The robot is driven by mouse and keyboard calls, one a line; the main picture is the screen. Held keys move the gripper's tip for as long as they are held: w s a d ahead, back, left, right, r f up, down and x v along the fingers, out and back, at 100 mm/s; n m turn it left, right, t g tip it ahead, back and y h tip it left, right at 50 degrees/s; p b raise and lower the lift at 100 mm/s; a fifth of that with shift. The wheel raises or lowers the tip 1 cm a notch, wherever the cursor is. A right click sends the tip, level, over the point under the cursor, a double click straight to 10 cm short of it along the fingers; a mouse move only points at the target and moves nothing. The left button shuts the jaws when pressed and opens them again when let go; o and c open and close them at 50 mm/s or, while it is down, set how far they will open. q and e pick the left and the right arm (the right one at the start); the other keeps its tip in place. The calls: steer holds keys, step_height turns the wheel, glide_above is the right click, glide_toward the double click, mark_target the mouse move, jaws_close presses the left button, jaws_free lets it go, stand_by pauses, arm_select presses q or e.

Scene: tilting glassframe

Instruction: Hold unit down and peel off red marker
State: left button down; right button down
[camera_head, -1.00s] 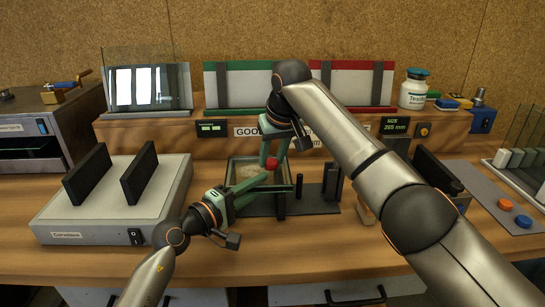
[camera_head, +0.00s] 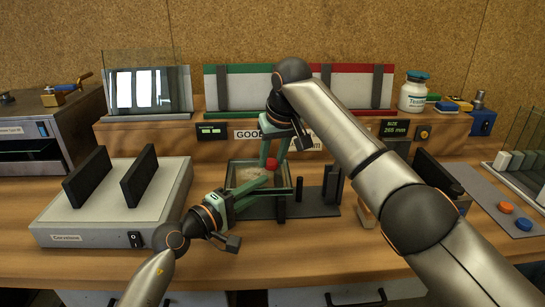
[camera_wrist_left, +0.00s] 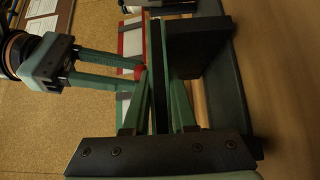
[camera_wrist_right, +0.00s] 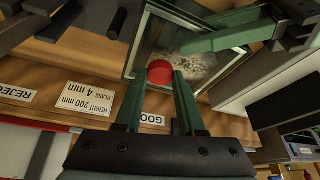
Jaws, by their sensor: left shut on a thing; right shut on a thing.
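The glass unit (camera_head: 240,174) stands in the dark stand on the bench, in the middle of the head view. Its framed pane also shows in the right wrist view (camera_wrist_right: 150,38). The red marker (camera_head: 271,164) is a small round piece at the pane; it shows large in the right wrist view (camera_wrist_right: 159,72). My right gripper (camera_head: 272,160) reaches down from above and is shut on the red marker. I cannot tell whether the marker still touches the glass. My left gripper (camera_head: 288,190) is low at the front and shut on the unit's edge (camera_wrist_left: 158,62).
A grey device (camera_head: 115,225) with two black upright plates stands at left. Black posts (camera_head: 330,185) stand just right of the unit. A wooden ledge (camera_head: 155,135) with display racks runs behind. Bare bench lies in front.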

mark_target(272, 163)
steer(key=shift+r, duration=3.45)
arm_select(q)
steer(key=c, duration=0.6)
jaws_free()
steer(key=shift+c, duration=0.2)
steer(key=v, duration=1.2)
steer(key=shift+s, duration=0.2)
arm_select(e)
steer(key=shift+s, duration=0.1)
